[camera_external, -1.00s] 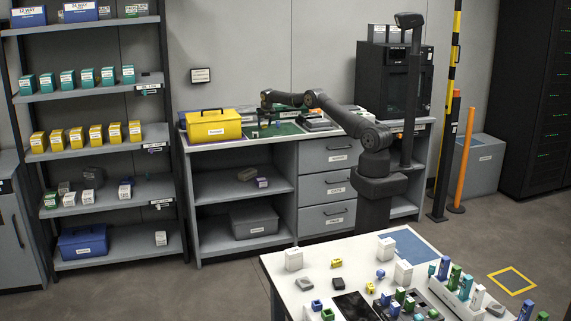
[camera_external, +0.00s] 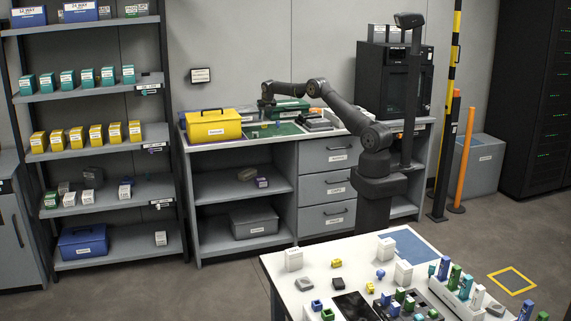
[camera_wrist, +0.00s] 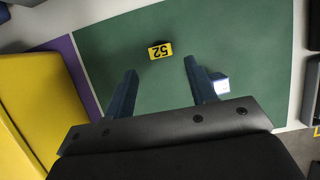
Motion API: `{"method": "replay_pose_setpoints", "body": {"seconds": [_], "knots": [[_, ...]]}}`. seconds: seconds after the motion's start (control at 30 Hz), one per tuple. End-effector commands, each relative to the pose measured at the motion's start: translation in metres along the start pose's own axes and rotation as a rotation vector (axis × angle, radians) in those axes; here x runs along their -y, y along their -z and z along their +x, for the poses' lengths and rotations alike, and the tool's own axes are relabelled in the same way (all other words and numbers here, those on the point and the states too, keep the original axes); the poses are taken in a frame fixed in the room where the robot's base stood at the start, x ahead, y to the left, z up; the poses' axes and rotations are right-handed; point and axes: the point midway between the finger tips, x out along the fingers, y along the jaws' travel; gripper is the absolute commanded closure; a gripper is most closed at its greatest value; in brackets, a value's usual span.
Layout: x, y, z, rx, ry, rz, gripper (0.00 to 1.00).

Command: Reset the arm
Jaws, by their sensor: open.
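My gripper (camera_wrist: 160,80) is open and empty above a green mat (camera_wrist: 240,55) in the wrist view. Its two dark blue fingers stand wide apart. A small yellow block marked 52 (camera_wrist: 160,50) lies on the mat beyond the fingertips, roughly centred between them and not touching them. A small white and blue block (camera_wrist: 221,85) shows beside the right finger, partly hidden by it. In the external view my arm reaches over the back workbench, and my gripper (camera_external: 265,110) is small there, right of the yellow case.
The yellow case (camera_external: 214,127) stands close on the left of the gripper; it also fills the left of the wrist view (camera_wrist: 35,105). A purple strip (camera_wrist: 75,65) borders the mat. Grey equipment (camera_external: 315,123) stands right of the mat. A white table (camera_external: 282,268) with several small parts is in front.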

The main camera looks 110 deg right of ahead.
Motion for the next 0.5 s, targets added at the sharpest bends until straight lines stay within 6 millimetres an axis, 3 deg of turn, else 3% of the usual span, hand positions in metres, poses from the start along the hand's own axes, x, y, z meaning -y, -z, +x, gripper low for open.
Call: {"method": "replay_pose_setpoints", "body": {"seconds": [0.33, 0.4, 0.5], "knots": [[0.000, 0.000, -0.065, 0.001, -0.001, -0.001, 0.49], [0.000, 0.002, -0.040, -0.005, 0.002, -0.001, 0.49], [0.000, 0.001, -0.022, -0.003, 0.001, 0.000, 0.49]]}}
